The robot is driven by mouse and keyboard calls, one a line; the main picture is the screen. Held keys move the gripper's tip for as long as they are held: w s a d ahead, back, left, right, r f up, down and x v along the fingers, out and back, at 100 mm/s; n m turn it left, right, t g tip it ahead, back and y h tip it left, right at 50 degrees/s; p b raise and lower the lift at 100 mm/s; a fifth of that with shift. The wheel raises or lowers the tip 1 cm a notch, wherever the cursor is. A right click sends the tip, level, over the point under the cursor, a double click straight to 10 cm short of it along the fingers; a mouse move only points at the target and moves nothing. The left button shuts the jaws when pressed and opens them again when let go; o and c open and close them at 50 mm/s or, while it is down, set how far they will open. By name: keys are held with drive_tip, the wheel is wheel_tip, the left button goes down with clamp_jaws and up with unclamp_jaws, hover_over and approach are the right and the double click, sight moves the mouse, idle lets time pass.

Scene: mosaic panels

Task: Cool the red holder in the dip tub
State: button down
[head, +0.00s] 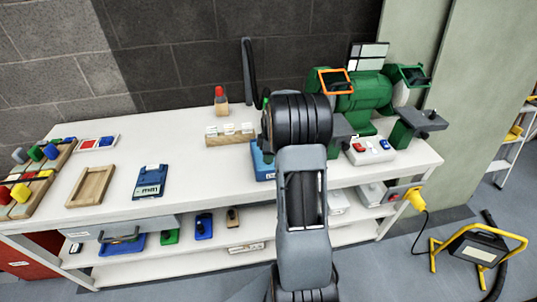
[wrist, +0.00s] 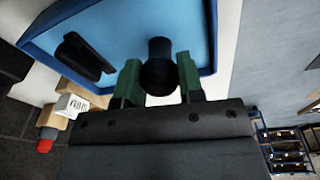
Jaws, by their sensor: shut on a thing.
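My gripper (wrist: 160,82) shows in the wrist view with its two green fingers shut on a dark piece with a round black knob (wrist: 159,50). No red shows on this piece, so I cannot confirm its colour. The blue dip tub (wrist: 216,40) lies beyond the fingers, with a light blue inside. The held piece is seen over the tub; I cannot tell whether it touches the water. A dark oblong thing (wrist: 82,56) is also seen over the tub's left part. In the head view the tub (head: 262,162) is mostly hidden behind my arm, which hides my gripper too.
A wooden block with white labels (head: 228,136) and a red-capped bottle (head: 221,102) stand near the tub. A green grinder (head: 362,95) and a switch box (head: 370,152) are on the right. Wooden tray (head: 92,187), blue plate (head: 150,182) and coloured-handled holders (head: 35,172) are left.

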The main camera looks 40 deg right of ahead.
drive_tip(key=shift+f, duration=0.2)
drive_tip(key=c, duration=0.7)
unclamp_jaws()
drive_tip(key=shift+o, duration=0.2)
wheel_tip(320, 180, up, 14)
drive_tip(key=s+d, duration=0.1)
drive_tip(key=s, duration=0.1)
drive_tip(key=s+a+r+m+t+p, duration=0.1)
drive_tip(key=s+a+m, duration=0.4)
drive_tip(key=s+a, duration=0.3)
drive_tip(key=s+a+r+m+t+p, duration=0.1)
drive_tip(key=s+a+m, duration=0.4)
drive_tip(key=a, duration=1.1)
drive_tip(key=s+p, duration=0.1)
drive_tip(key=s, duration=0.2)
drive_tip(key=shift+a+m+h, duration=0.25)
drive_tip(key=shift+m+h, duration=0.05)
drive_tip(key=shift+h, duration=0.1)
